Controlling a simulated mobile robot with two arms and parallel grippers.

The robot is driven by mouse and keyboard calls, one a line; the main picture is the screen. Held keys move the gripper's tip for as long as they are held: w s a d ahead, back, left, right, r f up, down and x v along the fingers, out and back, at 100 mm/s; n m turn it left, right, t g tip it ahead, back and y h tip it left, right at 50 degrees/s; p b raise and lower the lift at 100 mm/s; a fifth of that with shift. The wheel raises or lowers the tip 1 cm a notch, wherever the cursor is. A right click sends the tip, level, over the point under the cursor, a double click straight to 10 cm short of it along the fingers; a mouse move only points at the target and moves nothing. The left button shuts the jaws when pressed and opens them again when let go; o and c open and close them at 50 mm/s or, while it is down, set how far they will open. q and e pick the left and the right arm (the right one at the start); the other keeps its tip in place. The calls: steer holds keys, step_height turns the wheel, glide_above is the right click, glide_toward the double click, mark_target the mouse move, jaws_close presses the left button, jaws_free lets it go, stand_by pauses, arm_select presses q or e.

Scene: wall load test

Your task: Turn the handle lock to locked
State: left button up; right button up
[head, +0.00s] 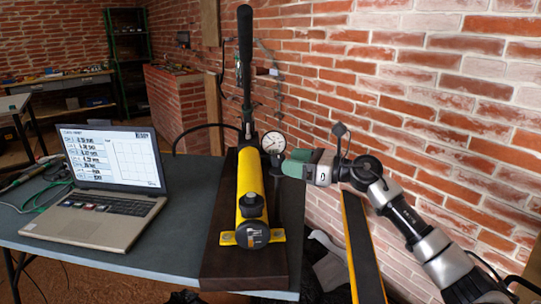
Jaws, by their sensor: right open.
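A yellow hand pump (251,190) lies on a dark base board (217,238) on the table. Its long handle stands upright at the far end, with a black grip (245,45) on top. I cannot clearly make out the handle lock or its position. A round white-faced gauge (273,143) sits to the right of the pump's far end. My right gripper (287,163), with green fingers, comes in from the right. It is open, just right of the pump body and close below the gauge in the picture. My left gripper is out of view.
An open laptop (108,180) with readings on its screen stands left of the pump on the grey table (185,205). Green cables (38,195) lie at the left edge. A brick wall (440,120) rises close behind my right arm.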

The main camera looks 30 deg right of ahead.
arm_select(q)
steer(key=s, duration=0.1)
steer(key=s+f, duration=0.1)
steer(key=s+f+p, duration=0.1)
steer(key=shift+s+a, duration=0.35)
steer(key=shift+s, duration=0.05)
arm_select(e)
steer(key=x, duration=0.6)
steer(key=shift+a, duration=0.1)
steer(key=shift+c, duration=0.2)
